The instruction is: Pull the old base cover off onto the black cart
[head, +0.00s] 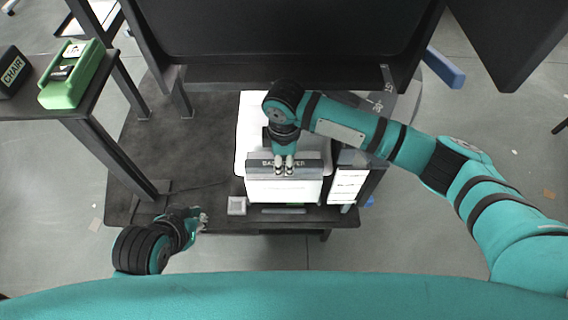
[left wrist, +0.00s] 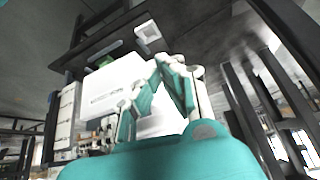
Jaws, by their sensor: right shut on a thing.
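The base cover (head: 312,163) is a grey bar-like part with a partly hidden label, at the top front of a white box (head: 285,190) in the middle of the head view. My right gripper (head: 284,170) reaches down from above and is shut on the base cover, its fingertips over the label. My left gripper (head: 202,219) is low at the left, apart from the cover and in front of the dark deck. Its fingers (left wrist: 160,68) slant toward each other in the left wrist view; their gap is unclear. No separate black cart can be told from the dark deck (head: 180,125).
A small light-grey square block (head: 237,206) sits on the deck's front edge. A white labelled panel (head: 347,186) stands right of the box. A green box (head: 76,75) marks a side table at left. Dark posts rise at left; the deck's left part is clear.

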